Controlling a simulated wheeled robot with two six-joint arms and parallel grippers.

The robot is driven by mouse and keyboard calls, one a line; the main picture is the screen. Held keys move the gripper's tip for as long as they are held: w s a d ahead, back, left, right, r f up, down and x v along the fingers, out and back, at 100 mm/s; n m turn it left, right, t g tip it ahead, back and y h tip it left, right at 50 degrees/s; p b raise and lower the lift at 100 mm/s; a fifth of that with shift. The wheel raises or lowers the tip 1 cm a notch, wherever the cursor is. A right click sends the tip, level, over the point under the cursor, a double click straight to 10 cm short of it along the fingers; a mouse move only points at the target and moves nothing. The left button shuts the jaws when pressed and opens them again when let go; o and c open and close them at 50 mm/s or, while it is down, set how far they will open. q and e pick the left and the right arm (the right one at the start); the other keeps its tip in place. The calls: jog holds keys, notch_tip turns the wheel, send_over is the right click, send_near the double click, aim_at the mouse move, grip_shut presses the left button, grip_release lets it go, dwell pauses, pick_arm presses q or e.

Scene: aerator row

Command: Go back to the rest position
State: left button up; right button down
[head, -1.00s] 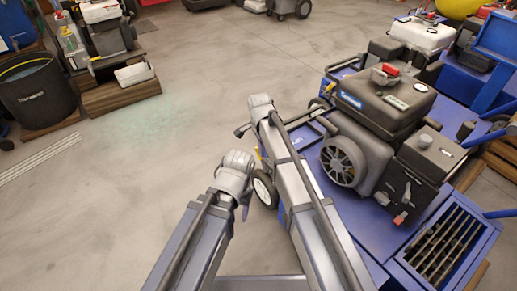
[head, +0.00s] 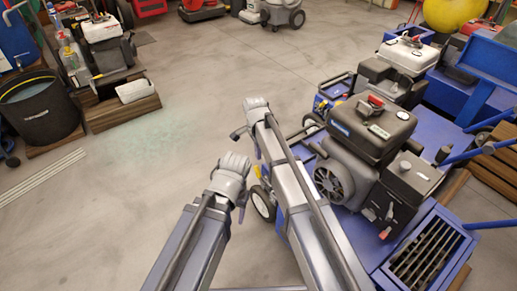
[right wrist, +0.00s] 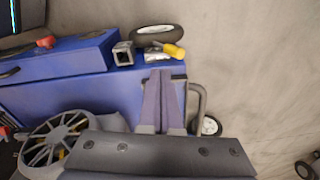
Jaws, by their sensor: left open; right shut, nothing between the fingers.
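My left gripper (head: 232,178) is the lower of the two in the head view, over bare floor; its fingertips are mostly hidden behind the hand. It is open and I see nothing in it. My right gripper (head: 256,105) is farther forward, beside the blue aerator (head: 345,220) with the black engine (head: 372,123). In the right wrist view its two fingers (right wrist: 159,74) are together and empty, seen against the blue machine body (right wrist: 75,95). I cannot tell whether they touch it.
The concrete floor (head: 190,80) is open ahead and to the left. A black bin (head: 38,112) and a machine on a wooden pallet (head: 122,108) stand at left. More machines, one with a white-topped engine (head: 408,52), line the right. In the wrist view a wheel (right wrist: 157,32) lies beyond the fingers.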

jog(key=s+d+n, duration=0.7)
jog(key=s, duration=0.3)
jog(key=s+d+n, duration=0.6)
jog(key=s+d, duration=0.2)
jog(key=s, duration=0.2)
jog(key=s+a+r+n+g+p, duration=0.1)
jog(key=s+a+r+n+p, duration=0.15)
jog(key=a, duration=0.35)
jog(key=s+a+r+n+p, duration=0.1)
jog(key=s+a+n, duration=0.15)
jog(key=a, duration=0.35)
pick_arm(q)
notch_tip(320, 180, up, 41)
jog(key=p, duration=3.7)
jog(key=shift+r+p, duration=0.2)
jog(key=shift+p, duration=0.2)
pick_arm(e)
notch_tip(320, 180, up, 38)
jog(key=shift+d+m+h, duration=0.15)
jog(key=shift+m+h, duration=0.15)
jog(key=shift+m, duration=0.1)
jog(key=shift+s+f, duration=0.1)
pick_arm(q)
jog(key=shift+c, duration=0.5)
jog(key=shift+d, duration=0.2)
pick_arm(e)
jog(key=shift+d, duration=0.15)
